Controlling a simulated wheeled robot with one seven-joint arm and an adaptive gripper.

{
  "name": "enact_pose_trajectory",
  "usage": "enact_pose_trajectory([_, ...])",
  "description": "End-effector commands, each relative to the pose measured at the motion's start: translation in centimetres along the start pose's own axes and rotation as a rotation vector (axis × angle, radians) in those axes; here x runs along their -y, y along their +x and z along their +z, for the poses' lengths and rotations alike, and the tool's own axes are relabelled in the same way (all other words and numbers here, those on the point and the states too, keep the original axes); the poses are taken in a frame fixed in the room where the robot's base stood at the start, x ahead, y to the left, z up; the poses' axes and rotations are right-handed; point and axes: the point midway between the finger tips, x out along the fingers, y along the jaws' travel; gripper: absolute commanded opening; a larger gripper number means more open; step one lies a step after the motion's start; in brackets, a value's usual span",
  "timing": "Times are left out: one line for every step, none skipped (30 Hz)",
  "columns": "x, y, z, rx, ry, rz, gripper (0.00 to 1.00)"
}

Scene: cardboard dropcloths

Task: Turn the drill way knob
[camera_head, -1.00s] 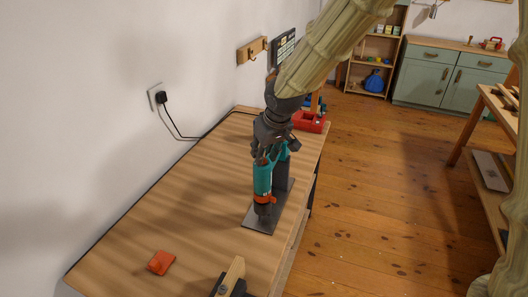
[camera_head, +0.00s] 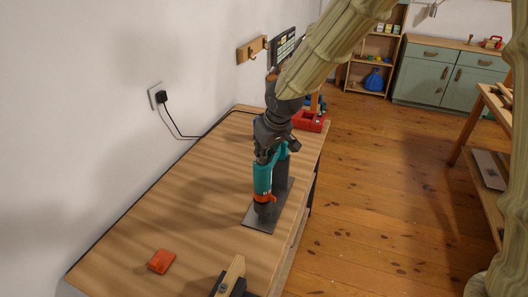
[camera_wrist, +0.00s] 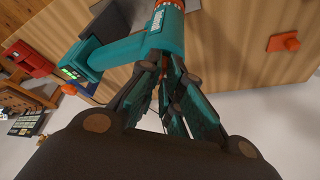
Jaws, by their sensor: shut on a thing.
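The teal drill (camera_head: 262,180) stands nose-down over a dark plate (camera_head: 283,205) on the wooden bench, with an orange collar near its lower end. It also shows in the wrist view (camera_wrist: 140,46), its handle reaching to the left. My gripper (camera_head: 265,156) is at the drill's upper part. In the wrist view, my gripper's fingertips (camera_wrist: 168,70) are drawn close together against the side of the drill body. They are shut on the small way knob there, which the fingers hide. Its angle cannot be seen.
An orange piece (camera_head: 161,261) lies on the bench (camera_head: 165,215) at the front left. A wood-and-black tool (camera_head: 230,278) lies at the near edge. A red tray (camera_head: 309,122) stands at the far end. The bench left of the drill is clear.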

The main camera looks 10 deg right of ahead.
Motion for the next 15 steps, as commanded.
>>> enact_pose_trajectory([-0.02, -0.21, -0.10, 0.000, -0.013, -0.009, 0.00])
enact_pose_trajectory([-0.02, -0.23, -0.11, 0.000, -0.025, -0.014, 0.00])
enact_pose_trajectory([-0.03, -0.27, -0.14, 0.000, -0.043, -0.022, 0.00])
enact_pose_trajectory([-0.05, -0.31, -0.16, 0.000, -0.059, -0.029, 0.00])
enact_pose_trajectory([-0.07, -0.36, -0.19, -0.001, -0.075, -0.037, 0.00])
enact_pose_trajectory([-0.09, -0.38, -0.21, 0.000, -0.101, -0.047, 0.00])
enact_pose_trajectory([-0.12, -0.39, -0.21, 0.000, -0.121, -0.056, 0.00])
enact_pose_trajectory([-0.16, -0.41, -0.22, 0.000, -0.141, -0.065, 0.00])
enact_pose_trajectory([-0.20, -0.45, -0.25, 0.000, -0.169, -0.076, 0.00])
enact_pose_trajectory([-0.23, -0.46, -0.26, 0.000, -0.191, -0.086, 0.00])
enact_pose_trajectory([-0.26, -0.45, -0.26, 0.000, -0.214, -0.096, 0.00])
enact_pose_trajectory([-0.27, -0.47, -0.30, -0.001, -0.245, -0.108, 0.00])
enact_pose_trajectory([-0.30, -0.49, -0.32, -0.001, -0.268, -0.117, 0.00])
enact_pose_trajectory([-0.32, -0.46, -0.31, -0.001, -0.291, -0.127, 0.00])
enact_pose_trajectory([-0.37, -0.44, -0.30, 0.000, -0.319, -0.139, 0.00])
